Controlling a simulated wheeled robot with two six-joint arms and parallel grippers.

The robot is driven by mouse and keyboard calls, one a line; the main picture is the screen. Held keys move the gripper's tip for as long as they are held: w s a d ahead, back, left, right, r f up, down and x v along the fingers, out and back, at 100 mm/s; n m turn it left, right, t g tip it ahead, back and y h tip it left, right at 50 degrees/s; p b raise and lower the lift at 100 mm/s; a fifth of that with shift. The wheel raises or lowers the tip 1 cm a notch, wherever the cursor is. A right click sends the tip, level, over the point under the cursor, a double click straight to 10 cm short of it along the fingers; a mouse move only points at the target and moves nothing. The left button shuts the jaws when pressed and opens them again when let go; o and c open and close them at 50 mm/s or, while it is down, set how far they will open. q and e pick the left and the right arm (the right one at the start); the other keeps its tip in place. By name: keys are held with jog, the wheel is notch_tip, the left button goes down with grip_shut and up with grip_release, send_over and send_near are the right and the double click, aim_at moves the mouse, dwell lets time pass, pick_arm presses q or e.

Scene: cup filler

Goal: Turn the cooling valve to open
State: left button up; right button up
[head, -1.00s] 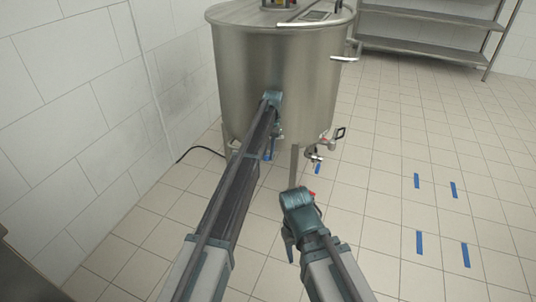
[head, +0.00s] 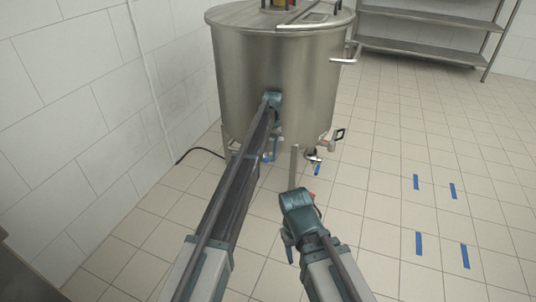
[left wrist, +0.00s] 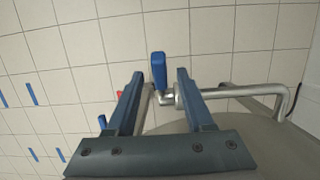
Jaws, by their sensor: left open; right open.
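A valve with a blue handle (left wrist: 158,70) on a steel pipe (left wrist: 262,91) shows in the left wrist view, in line with the gap between my left fingers. I take it for the cooling valve. The handle lies just beyond the fingertips and I see no finger closed on it. My right gripper (head: 289,250) is open and empty, low and in front of the tank, over the floor.
Another valve with a blue handle (head: 317,169) hangs below the tank's right side, close to a tank leg (head: 294,165). A black cable (head: 195,150) lies by the left wall. A steel shelf (head: 430,45) stands at the back right. The tiled floor on the right is open, with blue tape marks (head: 419,243).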

pick_arm(q)
jog(key=shift+p+v, duration=0.7)
jog(key=shift+v, duration=0.15)
notch_tip(320, 180, up, 2)
jog(key=shift+s+r+p, duration=0.15)
jog(key=shift+s+p, duration=0.05)
jog(key=shift+p, duration=0.95)
jog(key=s, duration=1.6)
jog(key=shift+d+r+p, duration=0.3)
jog(key=shift+d+r, duration=0.05)
jog(key=shift+d, duration=0.1)
jog(key=w+a+r+t+h+p, duration=0.25)
jog(key=w+r+t+p, duration=0.4)
jog(key=w, duration=0.35)
jog(key=b+x, duration=0.9)
jog(key=a+b+x, duration=0.1)
jog(key=b+x, duration=0.3)
jog(key=shift+d+f+b, duration=0.1)
jog(key=shift+f+b, duration=0.2)
jog(key=shift+b, duration=0.05)
